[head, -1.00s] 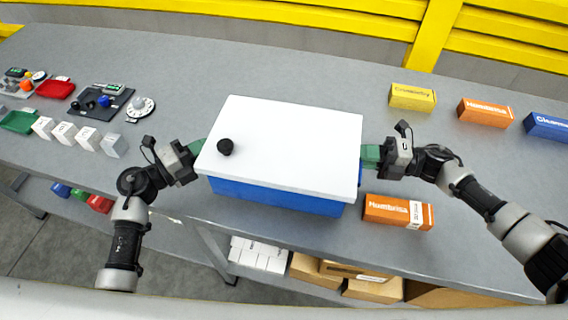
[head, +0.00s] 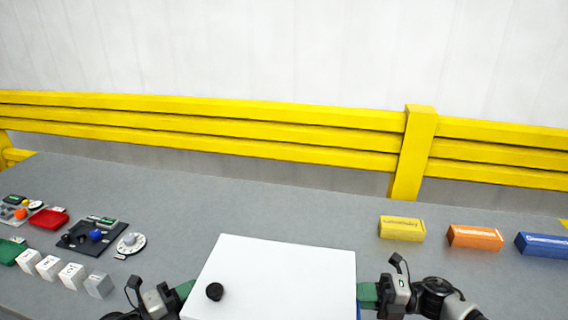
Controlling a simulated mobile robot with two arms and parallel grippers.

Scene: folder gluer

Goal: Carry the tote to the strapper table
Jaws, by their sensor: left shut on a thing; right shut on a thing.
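The tote (head: 285,279) has a white lid with a black knob (head: 214,292) at its left front. It shows at the bottom middle of the head view. A sliver of its blue side shows by the right edge; the rest of the body is cut off. My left gripper (head: 184,291) is shut on the tote's left side. My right gripper (head: 368,294) is shut on its right side. The frames do not show clearly whether the tote rests on the grey table (head: 165,200) or hangs just above it. I cannot tell which table is the strapper table.
Yellow (head: 401,229), orange (head: 474,238) and blue (head: 545,244) boxes stand on the right. At left are white blocks (head: 72,275), a red tray (head: 48,219), a dark panel (head: 91,238) and a dial (head: 131,244). A yellow rail (head: 270,139) runs behind the table.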

